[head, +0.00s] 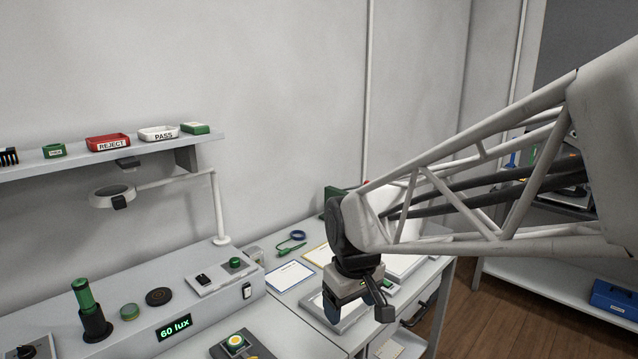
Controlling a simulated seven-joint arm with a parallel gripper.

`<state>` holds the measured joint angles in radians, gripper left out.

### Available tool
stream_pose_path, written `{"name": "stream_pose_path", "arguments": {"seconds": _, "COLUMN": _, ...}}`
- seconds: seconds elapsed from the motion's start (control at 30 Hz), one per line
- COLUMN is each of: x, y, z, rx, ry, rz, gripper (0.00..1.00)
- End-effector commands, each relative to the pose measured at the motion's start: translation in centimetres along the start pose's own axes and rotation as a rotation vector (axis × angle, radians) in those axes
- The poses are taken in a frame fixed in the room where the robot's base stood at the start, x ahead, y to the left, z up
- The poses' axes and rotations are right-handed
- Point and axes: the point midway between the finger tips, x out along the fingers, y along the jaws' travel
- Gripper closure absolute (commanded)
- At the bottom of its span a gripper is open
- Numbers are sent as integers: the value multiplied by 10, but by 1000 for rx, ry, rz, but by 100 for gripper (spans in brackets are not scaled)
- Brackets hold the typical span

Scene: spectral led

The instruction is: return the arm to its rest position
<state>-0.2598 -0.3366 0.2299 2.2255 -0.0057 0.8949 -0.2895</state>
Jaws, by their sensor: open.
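My arm comes in from the right of the head view and reaches over the right part of the workbench (285,330). My gripper (372,308) hangs at its end, pointing down, above a grey tray-like item (318,306) on the bench. The jaws are open, and I see nothing held between them. My wrist hides part of the bench and some items behind it.
A raised grey console (215,315) with a 60 lux display (174,328) and a green cylinder (84,296) stands left. A magnifier lamp (112,196) and a shelf (60,163) with REJECT (108,142) and PASS (158,134) trays are above. Wooden floor (500,325) lies right.

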Motion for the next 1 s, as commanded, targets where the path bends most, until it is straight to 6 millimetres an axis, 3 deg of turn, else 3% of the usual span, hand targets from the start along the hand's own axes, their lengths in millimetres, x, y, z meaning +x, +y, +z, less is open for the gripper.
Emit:
{"name": "stream_pose_path", "arguments": {"seconds": 0.3, "x": -28, "y": 21, "z": 90, "rx": 238, "ry": 40, "rz": 29, "gripper": 24}}
{"name": "stream_pose_path", "arguments": {"seconds": 0.6, "x": -39, "y": 24, "z": 168, "rx": 451, "ry": 76, "rz": 54, "gripper": 24}}
{"name": "stream_pose_path", "arguments": {"seconds": 0.8, "x": -40, "y": 21, "z": 199, "rx": 540, "ry": 91, "rz": 64, "gripper": 24}}
{"name": "stream_pose_path", "arguments": {"seconds": 1.0, "x": -39, "y": 20, "z": 209, "rx": 569, "ry": 94, "rz": 67, "gripper": 24}}
